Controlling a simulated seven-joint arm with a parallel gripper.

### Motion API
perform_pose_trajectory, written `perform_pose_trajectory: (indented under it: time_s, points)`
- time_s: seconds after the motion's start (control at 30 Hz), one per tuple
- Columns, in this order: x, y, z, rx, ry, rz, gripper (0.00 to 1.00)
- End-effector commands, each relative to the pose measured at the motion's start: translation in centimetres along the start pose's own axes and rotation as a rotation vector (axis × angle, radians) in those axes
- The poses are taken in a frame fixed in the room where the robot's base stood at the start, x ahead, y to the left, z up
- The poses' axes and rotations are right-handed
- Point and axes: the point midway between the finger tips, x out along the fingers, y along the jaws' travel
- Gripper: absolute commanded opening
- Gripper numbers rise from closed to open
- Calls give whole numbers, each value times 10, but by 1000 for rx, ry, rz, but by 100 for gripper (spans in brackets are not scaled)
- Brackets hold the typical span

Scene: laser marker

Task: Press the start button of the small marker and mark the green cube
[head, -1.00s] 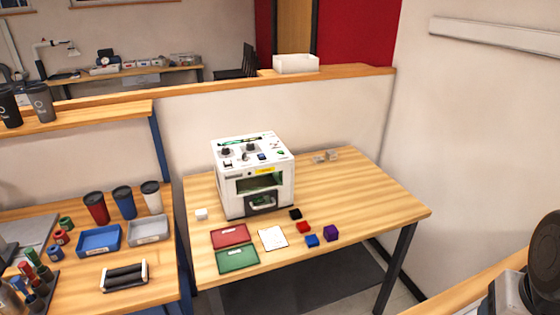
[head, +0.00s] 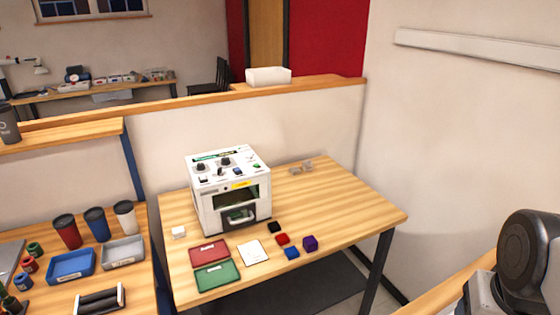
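The small marker (head: 228,200) is a white box machine on the wooden table, with a dark front window and a slot below. Its sloped top panel carries black knobs and small buttons, including a green one (head: 256,166); the labels are too small to read, so I cannot tell which is the start button. Something green shows dimly inside the window; I cannot tell whether it is the green cube. No green cube lies clearly in the open on the table. My gripper is out of view; only part of my arm shows at the lower right.
In front of the marker lie a red tray (head: 209,252), a green tray (head: 217,275) and a white sheet (head: 253,253). Black (head: 274,227), red (head: 282,239), blue (head: 292,253) and purple (head: 310,243) cubes sit at right. A white cube (head: 178,232) is at left.

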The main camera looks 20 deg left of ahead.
Motion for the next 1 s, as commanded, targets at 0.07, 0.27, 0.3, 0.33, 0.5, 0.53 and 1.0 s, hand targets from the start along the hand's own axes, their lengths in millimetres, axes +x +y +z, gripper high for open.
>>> perform_pose_trajectory:
  time_s: [0.07, 0.27, 0.3, 0.33, 0.5, 0.53, 1.0]
  points:
    - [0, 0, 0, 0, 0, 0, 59]
    - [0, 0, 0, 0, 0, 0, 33]
    - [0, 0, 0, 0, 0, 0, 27]
    - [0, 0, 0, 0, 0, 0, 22]
    - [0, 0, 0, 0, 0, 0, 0]
    - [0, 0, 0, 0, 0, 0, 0]
    - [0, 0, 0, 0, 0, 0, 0]
